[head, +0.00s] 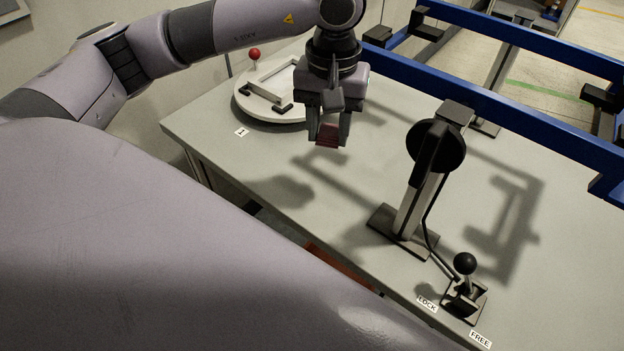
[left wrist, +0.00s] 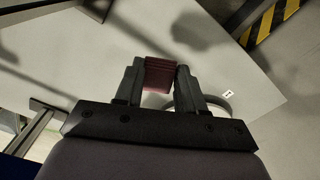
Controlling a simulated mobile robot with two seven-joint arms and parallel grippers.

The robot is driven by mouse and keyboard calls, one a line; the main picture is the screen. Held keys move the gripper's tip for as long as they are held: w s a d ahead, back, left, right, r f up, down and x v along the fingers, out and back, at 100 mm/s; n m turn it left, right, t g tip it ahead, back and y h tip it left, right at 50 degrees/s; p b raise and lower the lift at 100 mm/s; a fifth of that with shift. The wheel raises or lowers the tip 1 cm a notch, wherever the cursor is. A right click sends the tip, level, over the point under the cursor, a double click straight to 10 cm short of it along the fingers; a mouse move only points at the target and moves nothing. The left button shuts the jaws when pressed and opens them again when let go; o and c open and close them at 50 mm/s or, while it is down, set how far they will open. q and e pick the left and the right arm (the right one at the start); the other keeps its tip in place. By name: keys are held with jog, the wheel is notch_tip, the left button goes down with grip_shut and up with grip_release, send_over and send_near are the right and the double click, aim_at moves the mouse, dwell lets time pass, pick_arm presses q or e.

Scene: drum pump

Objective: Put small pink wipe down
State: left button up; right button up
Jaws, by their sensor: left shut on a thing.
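The small pink wipe (head: 327,138) is a dark reddish-pink block between the fingers of my left gripper (head: 328,136). My left gripper is shut on it and holds it above the grey table, close to the round white turntable. In the left wrist view the wipe (left wrist: 159,74) sits between the two dark fingertips of the gripper (left wrist: 158,80), with its front part sticking out past them. The fingers cover its sides. My right gripper is not in view.
A white turntable (head: 262,106) with a frame and red-knobbed lever stands at the table's far left. A dark post with a round head (head: 436,146) and a LOCK/FREE lever (head: 465,264) stand right. Blue rails (head: 510,110) run behind. The grey table (head: 290,190) is clear in the middle.

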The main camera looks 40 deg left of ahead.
aim_at(312, 192)
pick_arm(q)
notch_tip(312, 192, up, 6)
jog(key=s+a+n+b, duration=0.15)
jog(key=n+b, duration=0.25)
jog(key=n, duration=0.4)
jog(key=f, duration=1.2)
jog(key=a+f, duration=0.1)
jog(key=f, duration=0.6)
jog(key=shift+w+f+p, duration=0.1)
jog(key=shift+w+p, duration=0.05)
jog(key=shift+p, duration=0.15)
jog(key=shift+d+f, duration=0.1)
jog(key=shift+f+b, duration=0.25)
jog(key=shift+b, duration=0.05)
jog(key=o, duration=0.9)
jog(key=shift+r, duration=0.15)
jog(key=shift+r, duration=0.1)
